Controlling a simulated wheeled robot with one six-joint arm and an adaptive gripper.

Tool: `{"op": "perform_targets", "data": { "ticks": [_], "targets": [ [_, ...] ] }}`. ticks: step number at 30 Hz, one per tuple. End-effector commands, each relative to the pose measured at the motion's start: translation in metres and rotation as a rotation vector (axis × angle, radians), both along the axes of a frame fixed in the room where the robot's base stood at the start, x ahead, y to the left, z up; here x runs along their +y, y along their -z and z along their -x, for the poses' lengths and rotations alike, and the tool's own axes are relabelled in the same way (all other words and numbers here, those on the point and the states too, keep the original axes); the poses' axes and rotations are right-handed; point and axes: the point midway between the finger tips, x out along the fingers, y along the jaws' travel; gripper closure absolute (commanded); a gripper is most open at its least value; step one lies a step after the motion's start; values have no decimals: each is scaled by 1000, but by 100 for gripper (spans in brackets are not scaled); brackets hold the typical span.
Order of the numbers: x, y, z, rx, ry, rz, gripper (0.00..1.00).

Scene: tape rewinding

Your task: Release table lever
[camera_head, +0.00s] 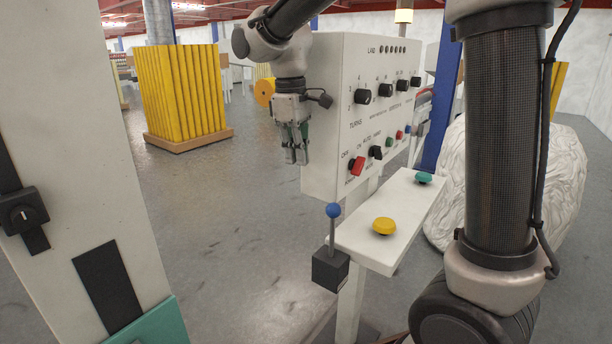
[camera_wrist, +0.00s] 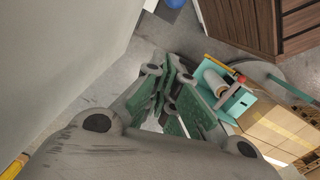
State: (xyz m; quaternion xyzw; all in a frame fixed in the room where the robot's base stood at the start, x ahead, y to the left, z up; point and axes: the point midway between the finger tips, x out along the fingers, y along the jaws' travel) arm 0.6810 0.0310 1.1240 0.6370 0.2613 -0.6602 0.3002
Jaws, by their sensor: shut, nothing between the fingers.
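The table lever (camera_head: 333,211) is a thin rod with a blue ball on top, rising from a black box (camera_head: 330,270) at the near left corner of a narrow white table (camera_head: 365,245). It stands about upright in the head view. My gripper (camera_head: 297,157) points down with its fingers together and nothing between them. It appears above and to the left of the lever, apart from it, beside the control panel. In the wrist view the gripper's green-padded fingers (camera_wrist: 172,118) also show. A blue thing at the top edge there is cut off, and I cannot tell what it is.
The white control panel (camera_head: 345,75) with knobs and switches stands close to my gripper. Yellow (camera_head: 384,225) and green (camera_head: 424,177) buttons are on the narrow table. A white wrapped bulk (camera_head: 570,170) stands right. Cardboard boxes (camera_wrist: 275,127) show in the wrist view. Floor at left is open.

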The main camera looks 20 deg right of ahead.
Motion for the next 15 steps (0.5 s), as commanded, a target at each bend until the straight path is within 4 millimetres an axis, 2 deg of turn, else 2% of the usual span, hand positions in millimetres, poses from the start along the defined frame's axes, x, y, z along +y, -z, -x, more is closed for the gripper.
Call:
{"op": "perform_targets", "data": {
  "ticks": [12,14,15],
  "targets": [
    [-6,84,2,5,1,2,100],
    [-7,95,2,5,1,2,100],
    [-13,94,7,0,3,0,100]
  ]
}}
